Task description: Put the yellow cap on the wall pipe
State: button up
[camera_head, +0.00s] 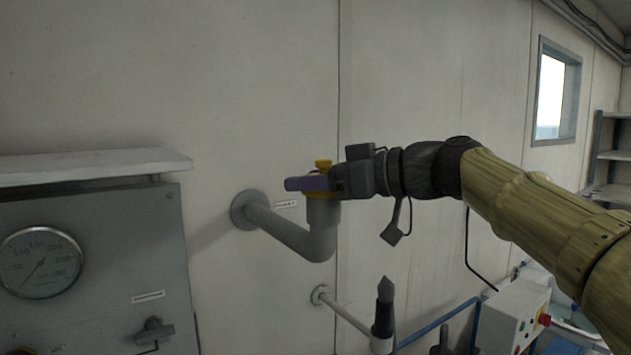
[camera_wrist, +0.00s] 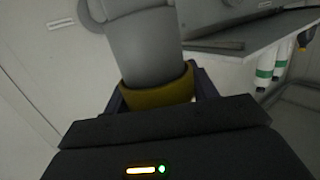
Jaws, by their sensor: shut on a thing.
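The yellow cap (camera_head: 322,193) is at the upturned end of the grey wall pipe (camera_head: 300,238) in the head view. The pipe comes out of a round wall flange and bends upward. My gripper (camera_head: 308,184) is shut on the cap from the right, with a purple finger across it. In the wrist view the cap (camera_wrist: 158,90) sits between the fingers, against the end of the grey pipe (camera_wrist: 146,50). The cap's inside and how far it goes over the pipe are hidden.
A grey panel with a gauge (camera_head: 40,262) is at the left, under a shelf (camera_head: 90,167). A thinner pipe (camera_head: 345,315) with a dark upright fitting (camera_head: 384,310) is below my gripper. A white control box (camera_head: 515,315) stands at lower right.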

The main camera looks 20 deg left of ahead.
jog(key=shift+f+b, duration=1)
jog(key=shift+b, duration=0.15)
jog(key=o, duration=1)
jog(key=shift+d, duration=0.45)
jog(key=b+v, duration=0.5)
jog(key=v, duration=1.1)
jog(key=shift+s+d+r+b, duration=0.15)
jog(key=shift+s+d+b, duration=0.05)
jog(key=shift+s+b, duration=0.1)
